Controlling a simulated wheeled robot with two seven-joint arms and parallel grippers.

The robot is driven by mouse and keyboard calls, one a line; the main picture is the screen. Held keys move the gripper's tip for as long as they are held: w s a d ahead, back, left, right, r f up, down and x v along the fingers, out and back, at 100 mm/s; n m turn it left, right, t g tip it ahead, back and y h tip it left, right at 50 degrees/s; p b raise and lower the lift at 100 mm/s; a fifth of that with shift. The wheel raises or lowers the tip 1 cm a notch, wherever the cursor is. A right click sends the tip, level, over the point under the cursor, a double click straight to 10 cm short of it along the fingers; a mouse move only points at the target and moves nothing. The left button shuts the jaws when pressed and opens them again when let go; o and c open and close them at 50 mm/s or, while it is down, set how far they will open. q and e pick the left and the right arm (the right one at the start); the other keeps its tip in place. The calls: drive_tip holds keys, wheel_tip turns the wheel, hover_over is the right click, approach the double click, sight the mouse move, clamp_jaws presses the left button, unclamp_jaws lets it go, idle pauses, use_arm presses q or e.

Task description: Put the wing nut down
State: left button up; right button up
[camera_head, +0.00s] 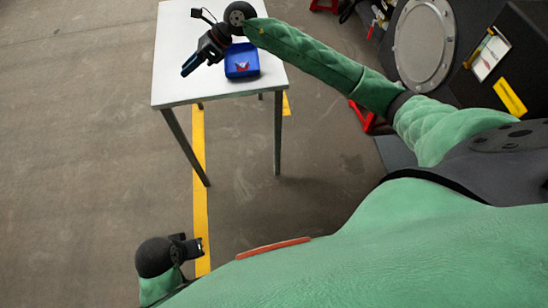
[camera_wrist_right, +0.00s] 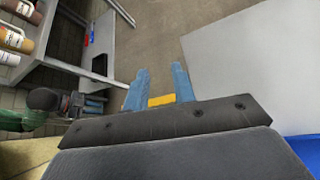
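My right gripper (camera_head: 189,68) reaches over the left part of the white table (camera_head: 180,40), left of a blue bin (camera_head: 242,73). In the right wrist view its two blue fingers (camera_wrist_right: 160,80) stand apart with a gap between them. A small yellow patch (camera_wrist_right: 162,100) shows in the gap near the finger bases; I cannot tell whether it is a held part or the floor beyond. I cannot make out a wing nut for certain. A small red and white shape (camera_head: 243,66) shows inside the bin. My left gripper (camera_head: 196,247) hangs low near the floor, its fingers too small to read.
The table surface around the bin is mostly bare. A yellow floor stripe (camera_head: 200,190) runs under the table. A dark machine with a round grey plate (camera_head: 424,40) stands at the upper right. A shelf with several containers (camera_wrist_right: 15,38) shows in the right wrist view.

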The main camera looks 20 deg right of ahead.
drive_tip(key=s+a+r+m+t+y, duration=0.65)
drive_tip(key=m+t, duration=0.45)
drive_tip(key=m, duration=0.3)
drive_tip(key=s+d+f+m+t+h, duration=0.1)
drive_tip(key=s+d+f+m+h, duration=0.3)
drive_tip(key=d+f+m+h, duration=0.7)
drive_tip(key=s+d+f+m+t+h, duration=0.3)
drive_tip(key=f+m+h, duration=0.35)
drive_tip(key=m, duration=0.95)
drive_tip(key=s+f+m+g+y, duration=0.1)
drive_tip(key=s+f+m+g, duration=0.2)
drive_tip(key=s, duration=1)
drive_tip(key=s+f+m+g, duration=0.2)
drive_tip(key=s+f+g, duration=0.7)
drive_tip(key=s, duration=0.5)
drive_tip(key=shift+s+a+m+g+y, duration=0.25)
drive_tip(key=shift+a+m+g+y, duration=0.15)
drive_tip(key=shift+g, duration=0.2)
drive_tip(key=shift+f, duration=0.1)
